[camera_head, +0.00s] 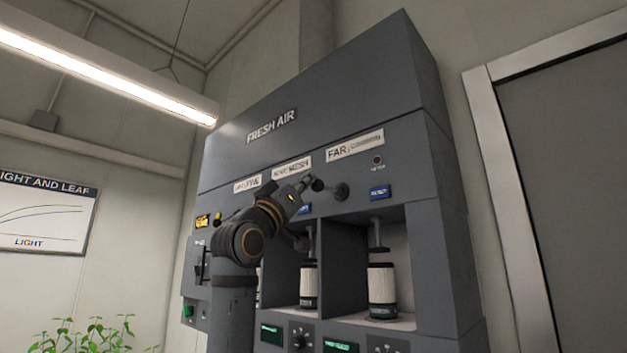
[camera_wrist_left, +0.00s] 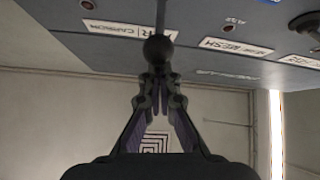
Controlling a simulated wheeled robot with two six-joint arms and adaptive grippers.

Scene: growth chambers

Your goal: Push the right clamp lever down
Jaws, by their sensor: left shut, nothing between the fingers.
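The clamp lever (camera_head: 329,188) sticks out from a round dark mount on the cabinet front, between the middle and right bays and below the FAR label. Its dark ball end (camera_wrist_left: 158,48) shows in the wrist view just beyond my fingertips. My left gripper (camera_head: 307,183) is shut and empty at the ball end; its fingertips (camera_wrist_left: 158,76) appear to meet the ball, though I cannot tell if they touch. Below, the right bay holds a white cartridge (camera_head: 381,283) with a dark base, under a clamp plunger (camera_head: 377,238). My right gripper is in neither view.
The grey FRESH AIR cabinet (camera_head: 284,147) fills the middle. The middle bay holds another cartridge (camera_head: 309,286). My left arm hides most of the left bay. Blue plates (camera_head: 380,192) sit above the bays. A door (camera_head: 580,190) stands right; plants (camera_head: 95,337) are low left.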

